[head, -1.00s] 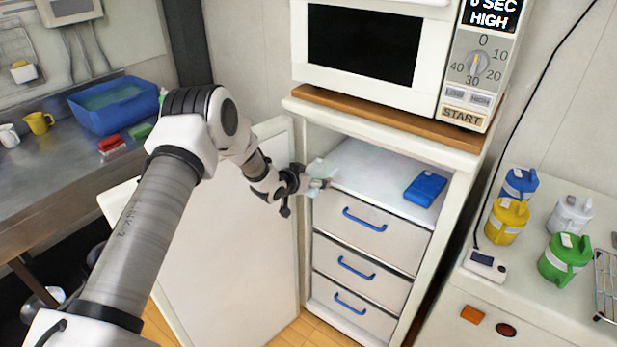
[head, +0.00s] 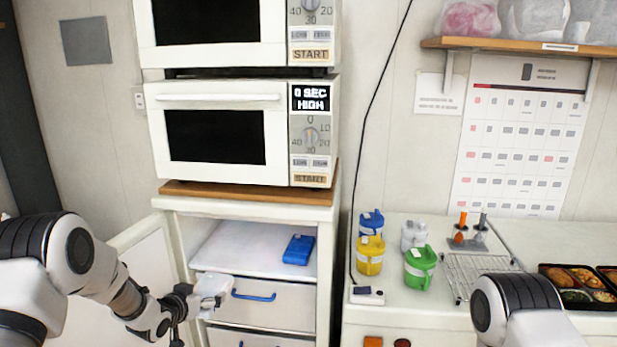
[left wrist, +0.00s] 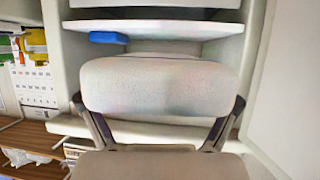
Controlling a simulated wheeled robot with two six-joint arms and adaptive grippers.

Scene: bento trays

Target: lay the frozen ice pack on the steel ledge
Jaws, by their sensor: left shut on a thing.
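My left gripper (head: 200,300) is shut on a pale, whitish ice pack (head: 214,287), held in front of the open cabinet by the top drawer. In the left wrist view the pack (left wrist: 160,84) spans between the two fingers of the gripper (left wrist: 158,106). A blue pack (head: 298,249) lies apart on the cabinet's white shelf (head: 235,245); it also shows in the left wrist view (left wrist: 108,37).
The cabinet door (head: 145,258) stands open at the left. Two stacked microwaves stand above; the lower microwave (head: 225,135) reads 0 SEC HIGH. Several jugs, including a green jug (head: 420,267), a wire rack (head: 478,275) and bento trays (head: 585,282) occupy the right counter (head: 335,320).

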